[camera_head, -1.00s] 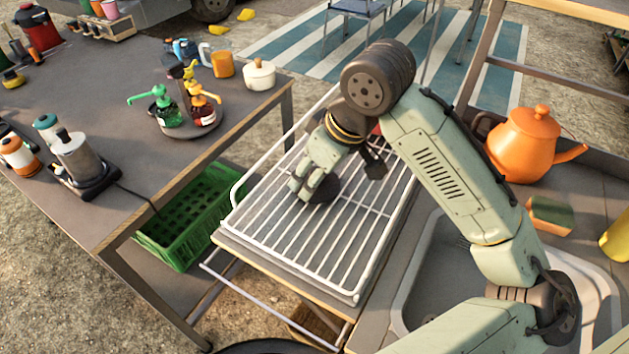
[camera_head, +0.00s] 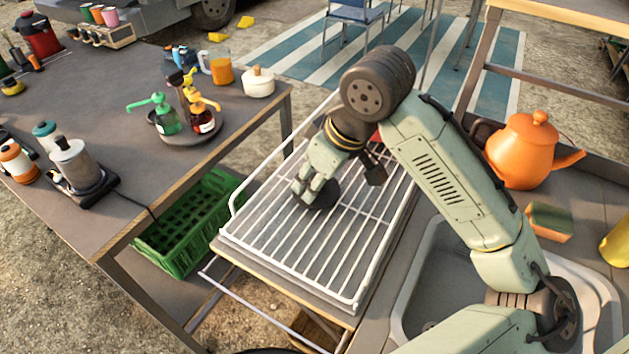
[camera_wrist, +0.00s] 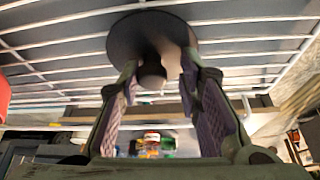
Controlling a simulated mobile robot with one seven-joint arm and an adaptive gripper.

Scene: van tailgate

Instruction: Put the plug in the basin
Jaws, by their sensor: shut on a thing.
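The plug is a dark round disc with a short knob (camera_head: 322,196). It is at the white wire rack (camera_head: 345,291), under my gripper (camera_head: 303,193). In the wrist view the plug's disc (camera_wrist: 135,37) is large at the top, with its knob pointing toward the camera between my fingers (camera_wrist: 155,80). My gripper is shut on the plug. I cannot tell whether the disc still touches the wires. The basin (camera_head: 407,300) is a pale sink in the counter to the right of the rack, partly hidden by my arm.
An orange kettle (camera_head: 523,152), a sponge (camera_head: 548,221) and a yellow container (camera_head: 617,242) stand behind and right of the basin. A green crate (camera_head: 190,225) sits below the rack's left side. The left table (camera_head: 140,190) holds bottles and pots.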

